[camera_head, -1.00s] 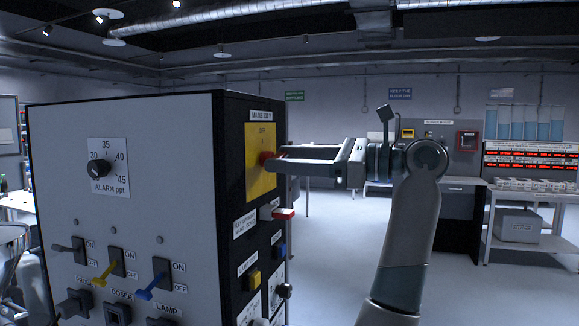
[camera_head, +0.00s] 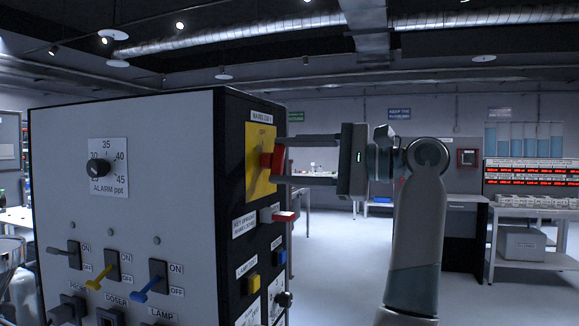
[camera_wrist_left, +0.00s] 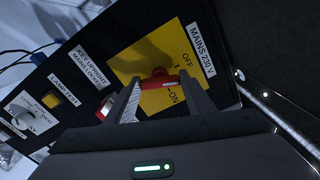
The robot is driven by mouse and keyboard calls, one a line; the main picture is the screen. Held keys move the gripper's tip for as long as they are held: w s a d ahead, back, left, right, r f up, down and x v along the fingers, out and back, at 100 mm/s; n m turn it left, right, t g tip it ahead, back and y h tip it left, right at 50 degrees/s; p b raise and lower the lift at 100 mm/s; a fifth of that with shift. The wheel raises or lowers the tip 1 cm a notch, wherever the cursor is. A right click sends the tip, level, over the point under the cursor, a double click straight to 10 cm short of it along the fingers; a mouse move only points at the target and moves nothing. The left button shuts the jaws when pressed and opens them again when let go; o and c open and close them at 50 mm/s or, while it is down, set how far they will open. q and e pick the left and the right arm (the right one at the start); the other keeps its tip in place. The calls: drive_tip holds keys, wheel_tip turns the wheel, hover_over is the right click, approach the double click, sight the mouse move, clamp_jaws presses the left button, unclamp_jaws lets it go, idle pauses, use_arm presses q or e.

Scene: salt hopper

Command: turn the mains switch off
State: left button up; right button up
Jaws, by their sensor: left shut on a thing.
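The mains switch is a red handle (camera_head: 278,159) on a yellow plate (camera_head: 259,178) on the dark side of the cabinet. A label above it reads MAINS 230 V. My left gripper (camera_head: 283,160) reaches in from the right and is shut on the red handle. In the left wrist view the handle (camera_wrist_left: 158,82) sits between the two fingers (camera_wrist_left: 159,100), in front of the yellow plate (camera_wrist_left: 150,50) with its OFF and ON marks. Which mark the handle points to is hard to tell. My right gripper is not in view.
Just below the switch a red and white key (camera_head: 278,216) sticks out, lying sideways, beside a key-upright label (camera_head: 244,224). Yellow (camera_head: 253,283) and blue (camera_head: 280,257) buttons are lower. The pale front panel has an alarm dial (camera_head: 97,168) and several toggles. Right is open floor.

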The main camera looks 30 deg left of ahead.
use_arm(q)
drive_tip(key=n, duration=0.4)
drive_tip(key=shift+f+b, duration=0.1)
drive_tip(key=shift+b, duration=0.3)
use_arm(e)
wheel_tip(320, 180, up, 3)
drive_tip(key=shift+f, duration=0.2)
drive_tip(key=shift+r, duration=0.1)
use_arm(q)
drive_tip(key=o, duration=1.1)
drive_tip(key=shift+c, duration=0.2)
drive_tip(key=shift+d, duration=0.15)
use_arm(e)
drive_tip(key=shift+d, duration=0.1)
